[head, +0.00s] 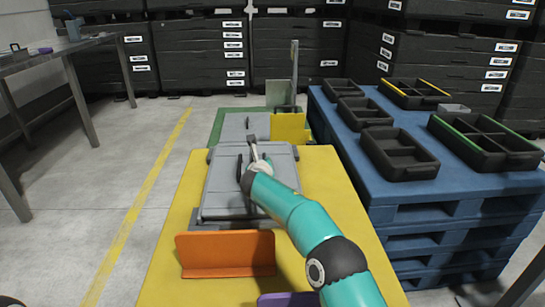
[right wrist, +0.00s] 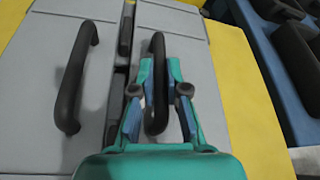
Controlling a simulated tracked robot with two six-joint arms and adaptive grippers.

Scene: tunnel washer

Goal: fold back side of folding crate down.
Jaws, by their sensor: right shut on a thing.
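The grey folding crate (head: 222,178) lies low on the yellow table, with grey panels that look flat or nearly flat. I cannot tell clearly which panel is its back side. In the right wrist view two grey panels (right wrist: 205,75) meet at a dark seam, each with a black handle. My right gripper (head: 256,150) is over the crate's middle. In the right wrist view its fingers (right wrist: 160,78) are on either side of the right black handle (right wrist: 157,112) and shut on it. The left black handle (right wrist: 75,85) is free. My left gripper is not in view.
An orange angled plate (head: 225,254) stands in front of the crate, with a purple piece (head: 288,300) nearer. A green platform (head: 214,135) with grey and yellow panels is behind. Blue pallets (head: 425,195) with black trays stand right.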

